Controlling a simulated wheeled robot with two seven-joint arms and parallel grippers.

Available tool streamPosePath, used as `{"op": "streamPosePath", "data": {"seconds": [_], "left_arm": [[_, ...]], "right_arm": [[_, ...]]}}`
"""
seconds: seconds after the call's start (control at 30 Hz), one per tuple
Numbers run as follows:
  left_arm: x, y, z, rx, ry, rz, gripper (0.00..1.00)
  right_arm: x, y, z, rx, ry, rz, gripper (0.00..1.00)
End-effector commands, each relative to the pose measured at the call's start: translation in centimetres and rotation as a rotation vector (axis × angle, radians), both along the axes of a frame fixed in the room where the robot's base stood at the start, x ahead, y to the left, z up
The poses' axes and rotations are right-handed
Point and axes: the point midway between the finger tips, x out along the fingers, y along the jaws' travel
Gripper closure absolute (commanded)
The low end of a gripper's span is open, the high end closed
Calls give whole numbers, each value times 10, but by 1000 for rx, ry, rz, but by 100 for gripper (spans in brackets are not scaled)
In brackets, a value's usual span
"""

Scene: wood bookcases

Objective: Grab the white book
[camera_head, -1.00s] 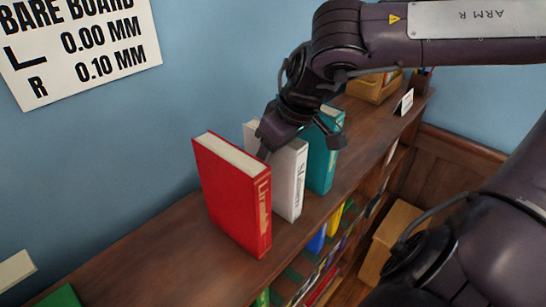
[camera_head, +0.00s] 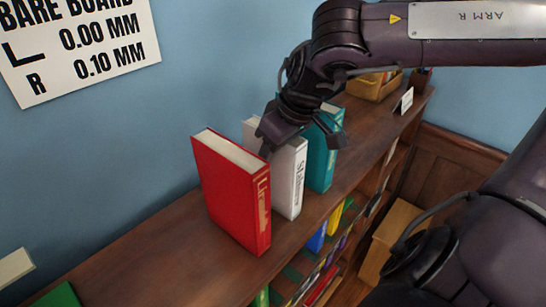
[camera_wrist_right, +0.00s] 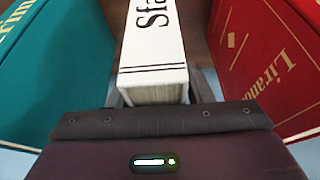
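The white book (camera_head: 291,180) stands upright on the bookcase top between a red book (camera_head: 232,190) and a teal book (camera_head: 320,160). My right gripper (camera_head: 278,145) reaches down over it from above. In the right wrist view the white book (camera_wrist_right: 152,50) lies between the two fingers of the right gripper (camera_wrist_right: 157,92), one close against each side, with no clear gap. The fingers look shut on it. In the head view the gripper body hides the book's upper part. The book still rests on the wood. My left gripper is not in view.
The red book (camera_wrist_right: 270,65) and teal book (camera_wrist_right: 55,65) flank the gripper closely in the right wrist view. A wooden box (camera_head: 373,87) and small white card (camera_head: 404,101) stand farther back.

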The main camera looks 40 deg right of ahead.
Motion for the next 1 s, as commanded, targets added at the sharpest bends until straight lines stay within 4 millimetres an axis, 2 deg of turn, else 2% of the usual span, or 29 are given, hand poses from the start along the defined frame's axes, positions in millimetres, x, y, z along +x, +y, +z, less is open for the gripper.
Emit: {"op": "streamPosePath", "data": {"seconds": [0.03, 0.33, 0.8, 1.0], "left_arm": [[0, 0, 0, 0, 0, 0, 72], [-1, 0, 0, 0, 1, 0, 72], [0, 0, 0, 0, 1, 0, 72], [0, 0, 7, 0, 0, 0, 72]], "right_arm": [[0, 0, 0, 0, 0, 0, 61], [0, 0, 0, 0, 0, 0, 100], [1, 0, 1, -1, -3, 0, 100], [1, 0, 9, -3, -3, 0, 100]]}}
